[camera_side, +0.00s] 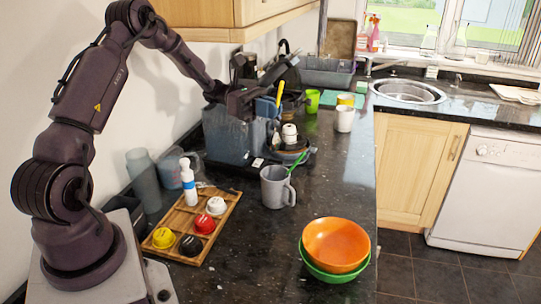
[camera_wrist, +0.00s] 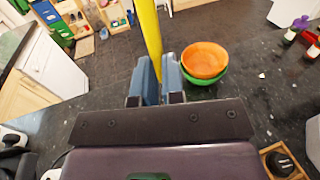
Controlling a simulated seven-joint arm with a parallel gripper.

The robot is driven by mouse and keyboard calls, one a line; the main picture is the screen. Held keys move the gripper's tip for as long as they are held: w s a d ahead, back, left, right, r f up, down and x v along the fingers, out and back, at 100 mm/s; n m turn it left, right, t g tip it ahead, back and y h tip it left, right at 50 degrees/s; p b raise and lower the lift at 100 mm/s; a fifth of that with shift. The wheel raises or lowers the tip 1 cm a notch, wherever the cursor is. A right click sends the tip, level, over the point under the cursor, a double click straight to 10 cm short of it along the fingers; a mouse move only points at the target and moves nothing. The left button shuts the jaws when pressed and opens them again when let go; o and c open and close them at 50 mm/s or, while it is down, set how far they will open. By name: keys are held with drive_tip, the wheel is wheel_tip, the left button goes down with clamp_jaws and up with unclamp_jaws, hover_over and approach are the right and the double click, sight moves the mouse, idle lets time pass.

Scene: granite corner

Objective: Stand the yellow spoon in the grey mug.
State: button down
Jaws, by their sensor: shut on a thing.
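The yellow spoon (camera_side: 280,92) stands near upright between the blue fingers of my gripper (camera_side: 268,106). In the wrist view the yellow spoon (camera_wrist: 149,32) rises between the fingertips of my gripper (camera_wrist: 156,75), which is shut on it. The grey mug (camera_side: 273,188) stands upright on the dark counter, its handle to the right. A green utensil (camera_side: 298,161) leans out of the mug to the upper right. My gripper is above and behind the mug, apart from it. The spoon's lower part is hidden in the side view. I cannot make out the mug in the wrist view.
Orange bowl (camera_side: 337,244) sits in a green bowl (camera_side: 315,268) at front right. A white cup (camera_side: 345,119) stands farther back. Counter right of the mug is clear.

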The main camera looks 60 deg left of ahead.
wheel_tip(320, 180, down, 12)
drive_tip(key=a+t, duration=0.1)
drive_tip(key=a, duration=0.2)
drive_tip(key=shift+n, duration=0.4)
idle(1.4)
drive_tip(key=c, duration=1.1)
unclamp_jaws()
drive_tip(key=shift+c, duration=0.2)
drive_tip(key=v, duration=0.7)
drive_tip(key=shift+s, duration=0.2)
drive_tip(key=shift+a+t, duration=0.15)
drive_tip(key=shift+t, duration=0.15)
